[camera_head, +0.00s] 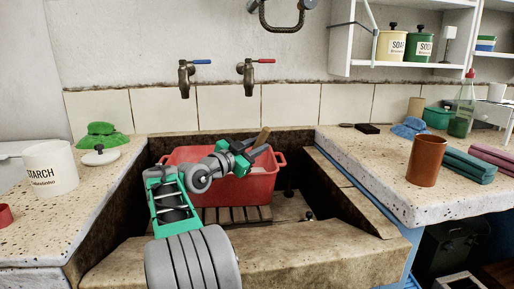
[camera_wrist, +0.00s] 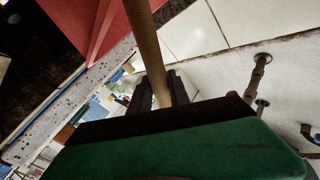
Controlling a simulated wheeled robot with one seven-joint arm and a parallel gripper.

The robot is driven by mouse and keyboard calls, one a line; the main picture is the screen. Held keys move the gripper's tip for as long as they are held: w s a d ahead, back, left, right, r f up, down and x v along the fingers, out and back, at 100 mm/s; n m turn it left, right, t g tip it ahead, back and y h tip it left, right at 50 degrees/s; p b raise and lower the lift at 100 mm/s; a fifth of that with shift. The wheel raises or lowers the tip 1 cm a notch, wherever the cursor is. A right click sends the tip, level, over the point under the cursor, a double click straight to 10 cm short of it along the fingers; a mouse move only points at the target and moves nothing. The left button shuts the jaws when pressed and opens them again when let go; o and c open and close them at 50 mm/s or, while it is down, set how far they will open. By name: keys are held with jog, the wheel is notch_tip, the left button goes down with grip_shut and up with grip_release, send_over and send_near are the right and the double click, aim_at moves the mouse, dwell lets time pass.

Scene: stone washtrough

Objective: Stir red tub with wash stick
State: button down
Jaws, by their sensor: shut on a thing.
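The red tub (camera_head: 247,187) stands in the stone washtrough on a slatted board. It also shows at the top of the wrist view (camera_wrist: 98,22). My gripper (camera_head: 236,158) is over the tub and shut on the wash stick, a plain wooden rod. In the wrist view the stick (camera_wrist: 148,50) runs between the dark fingers (camera_wrist: 158,92) toward the tub. The stick's lower end and the inside of the tub are hidden.
The stone trough's front wall (camera_head: 250,255) and right ledge (camera_head: 350,190) surround the tub. Two taps (camera_head: 185,78) (camera_head: 249,76) are on the wall behind. A starch canister (camera_head: 50,168) stands on the left counter, and a brown cup (camera_head: 423,161) on the right counter.

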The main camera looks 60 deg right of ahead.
jog(key=s+d+r+p, duration=0.1)
jog(key=s+r+p, duration=0.1)
jog(key=r, duration=0.4)
jog(key=s+d+r+p, duration=0.2)
jog(key=s+r+p, duration=0.1)
jog(key=s+r, duration=0.2)
notch_tip(320, 180, up, 2)
jog(key=shift+r+p, duration=0.2)
jog(key=shift+p, duration=0.1)
jog(key=shift+a, duration=0.1)
dwell(0.6)
